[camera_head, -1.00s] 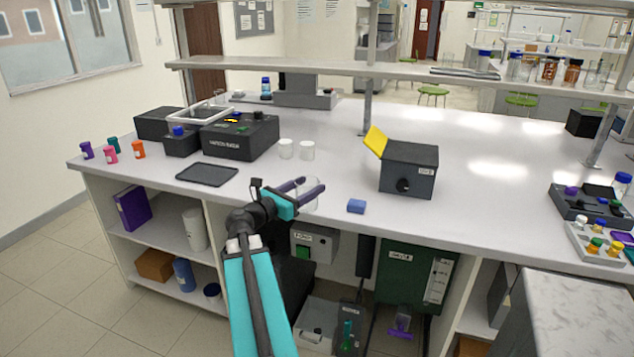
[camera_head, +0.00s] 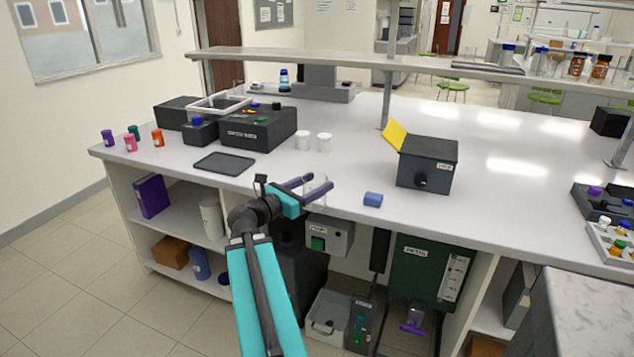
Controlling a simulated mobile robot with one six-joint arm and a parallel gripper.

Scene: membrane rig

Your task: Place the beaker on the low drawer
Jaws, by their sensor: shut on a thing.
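My gripper (camera_head: 323,184), with dark purple fingers, is shut on a clear glass beaker (camera_head: 316,198). The beaker looks upright between the fingers, near the front edge of the bench in the picture. Whether it touches the bench cannot be told. Under the bench, low down, a light grey open-topped box with a handle (camera_head: 322,329) looks like the low drawer. It is well below my gripper in the picture, and my arm covers the area left of it.
A dark flat tray (camera_head: 224,164) and two white jars (camera_head: 313,142) are left and behind. A green-fronted unit (camera_head: 428,275) stands under the bench, right of the drawer.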

